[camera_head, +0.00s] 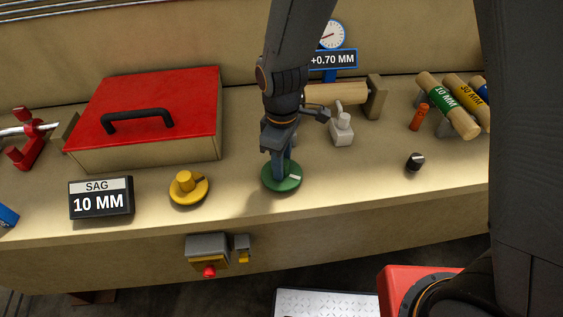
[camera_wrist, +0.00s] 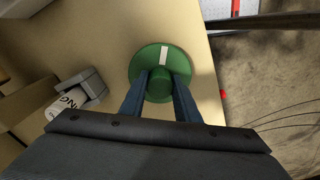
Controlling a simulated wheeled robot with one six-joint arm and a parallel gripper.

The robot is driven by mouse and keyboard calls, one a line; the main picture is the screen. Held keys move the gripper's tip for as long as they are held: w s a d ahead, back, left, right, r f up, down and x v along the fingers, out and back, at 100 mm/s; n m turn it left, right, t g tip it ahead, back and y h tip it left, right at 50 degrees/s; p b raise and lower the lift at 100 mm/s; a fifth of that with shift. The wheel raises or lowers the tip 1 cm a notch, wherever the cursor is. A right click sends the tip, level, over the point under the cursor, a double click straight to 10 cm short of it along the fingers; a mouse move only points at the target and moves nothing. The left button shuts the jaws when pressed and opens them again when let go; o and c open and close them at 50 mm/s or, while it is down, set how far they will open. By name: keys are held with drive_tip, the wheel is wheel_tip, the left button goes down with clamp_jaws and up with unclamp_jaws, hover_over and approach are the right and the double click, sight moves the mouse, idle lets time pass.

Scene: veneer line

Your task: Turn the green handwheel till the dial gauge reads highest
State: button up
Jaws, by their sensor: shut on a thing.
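The green handwheel (camera_head: 289,180) lies flat near the front edge of the bench, with a white mark on its rim pointing right. In the wrist view the handwheel (camera_wrist: 162,55) shows its white mark at the top and a round green hub in the middle. My gripper (camera_head: 280,170) points down at it, and its blue fingers (camera_wrist: 160,88) are shut on the hub from both sides. The dial gauge (camera_head: 328,35) stands at the back, partly hidden by my arm. Its red needle shows, and the sign (camera_head: 333,60) below reads +0.70 MM.
A yellow knob (camera_head: 187,187) and a "SAG 10 MM" sign (camera_head: 101,198) stand to the left. A red-lidded box (camera_head: 150,105) is behind them.

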drive_tip(key=shift+w+r, duration=0.1)
idle(0.3)
drive_tip(key=o, duration=1)
drive_tip(key=shift+o, duration=0.2)
drive_tip(key=shift+r+b, duration=1)
drive_tip(key=shift+r, duration=2.85)
drive_tip(key=s+d+f+m+b, duration=0.1)
drive_tip(key=d+m, duration=0.6)
drive_tip(key=d, duration=0.5)
drive_tip(key=s+d+f+m+t+b, duration=0.1)
drive_tip(key=d+f+m+b, duration=0.1)
drive_tip(key=d+m, duration=0.5)
drive_tip(key=d, duration=0.5)
drive_tip(key=shift+s+m, duration=0.2)
drive_tip(key=shift+m, duration=0.1)
